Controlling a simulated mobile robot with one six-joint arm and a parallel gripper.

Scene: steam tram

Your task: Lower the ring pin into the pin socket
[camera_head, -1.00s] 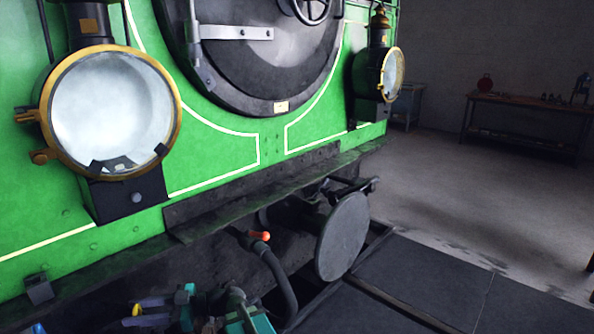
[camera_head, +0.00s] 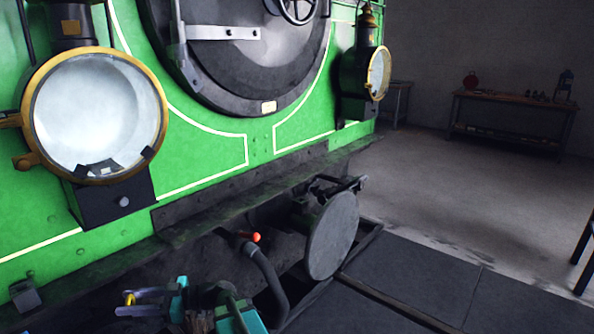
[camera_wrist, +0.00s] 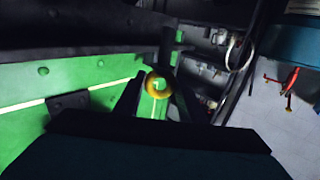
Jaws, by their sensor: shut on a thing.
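The ring pin shows as a small yellow ring (camera_wrist: 159,84) in the wrist view, between the two dark fingers of my gripper (camera_wrist: 157,92). In the head view my gripper (camera_head: 127,302) is at the bottom left, in front of the green tram front (camera_head: 205,142), and the yellow ring (camera_head: 130,298) shows at its tips. My gripper is shut on the ring pin. The pin's shank is hidden from both views. I cannot clearly pick out the pin socket.
A round grey buffer (camera_head: 332,236) and a hose with a red handle (camera_head: 265,270) are right of my gripper. A brass-rimmed lamp (camera_head: 95,115) is above it. Dark floor plates (camera_head: 410,270) lie clear at right. A workbench (camera_head: 510,105) stands far back.

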